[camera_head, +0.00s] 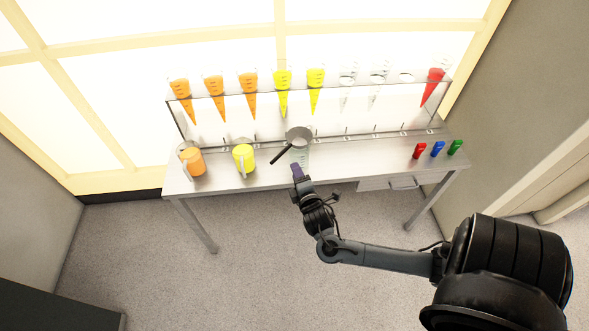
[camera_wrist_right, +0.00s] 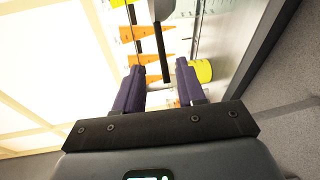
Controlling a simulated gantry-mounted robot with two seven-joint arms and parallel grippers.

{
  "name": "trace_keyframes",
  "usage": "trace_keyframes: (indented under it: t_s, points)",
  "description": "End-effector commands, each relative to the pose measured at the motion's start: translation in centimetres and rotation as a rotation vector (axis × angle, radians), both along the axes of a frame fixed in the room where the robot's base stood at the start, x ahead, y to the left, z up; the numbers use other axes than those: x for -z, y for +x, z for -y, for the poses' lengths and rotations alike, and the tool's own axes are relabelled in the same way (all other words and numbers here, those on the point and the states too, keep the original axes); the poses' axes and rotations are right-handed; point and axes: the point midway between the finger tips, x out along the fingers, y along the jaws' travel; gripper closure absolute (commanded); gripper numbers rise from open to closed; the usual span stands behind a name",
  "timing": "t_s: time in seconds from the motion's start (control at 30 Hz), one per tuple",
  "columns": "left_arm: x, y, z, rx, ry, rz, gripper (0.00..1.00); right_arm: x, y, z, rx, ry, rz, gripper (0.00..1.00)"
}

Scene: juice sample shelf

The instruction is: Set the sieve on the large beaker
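The sieve (camera_head: 299,137) is a grey bowl with a long dark handle pointing down-left in the head view. Its bowl appears over a clear glass beaker (camera_head: 302,156) near the middle of the bench; I cannot tell whether it rests on the rim. My right gripper (camera_head: 297,170) is at the bench's front edge, just in front of the beaker. In the right wrist view the purple fingers of this gripper (camera_wrist_right: 161,72) are apart, with the sieve handle (camera_wrist_right: 162,50) showing between and beyond them; no grip on it shows. My left gripper is not in view.
The steel bench (camera_head: 345,161) also holds a jug with orange juice (camera_head: 194,162) and one with yellow (camera_head: 244,158) at left. Red, blue and green small items (camera_head: 438,149) stand at right. Behind, a rack (camera_head: 345,92) holds several cones.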

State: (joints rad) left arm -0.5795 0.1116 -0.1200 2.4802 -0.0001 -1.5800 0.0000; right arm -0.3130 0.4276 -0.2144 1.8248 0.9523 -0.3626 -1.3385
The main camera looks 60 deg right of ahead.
Motion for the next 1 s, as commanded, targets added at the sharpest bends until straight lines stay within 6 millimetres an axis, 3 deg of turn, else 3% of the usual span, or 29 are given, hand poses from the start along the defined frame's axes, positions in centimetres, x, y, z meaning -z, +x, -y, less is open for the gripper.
trace_keyframes:
  t_s: [0.17, 0.33, 0.5, 0.6, 0.8, 1.0]
  points:
    - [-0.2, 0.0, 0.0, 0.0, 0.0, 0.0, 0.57, 1.5, -0.7, -3.7, -0.024, 0.216, -0.009, 0.61]
    - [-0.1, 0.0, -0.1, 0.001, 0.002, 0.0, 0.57, 3.7, -2.5, -12.0, -0.021, 0.702, -0.077, 0.61]
    - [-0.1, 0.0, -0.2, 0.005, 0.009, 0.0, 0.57, 3.2, -7.3, -20.2, 0.106, 1.121, -0.222, 0.61]
    - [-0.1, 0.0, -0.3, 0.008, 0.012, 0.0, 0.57, 2.0, -10.5, -23.2, 0.214, 1.255, -0.301, 0.61]
    - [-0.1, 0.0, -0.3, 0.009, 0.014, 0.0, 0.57, 0.1, -14.8, -25.4, 0.386, 1.348, -0.383, 0.61]
    - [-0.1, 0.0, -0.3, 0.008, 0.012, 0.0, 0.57, -0.4, -15.8, -25.7, 0.43, 1.357, -0.398, 0.61]
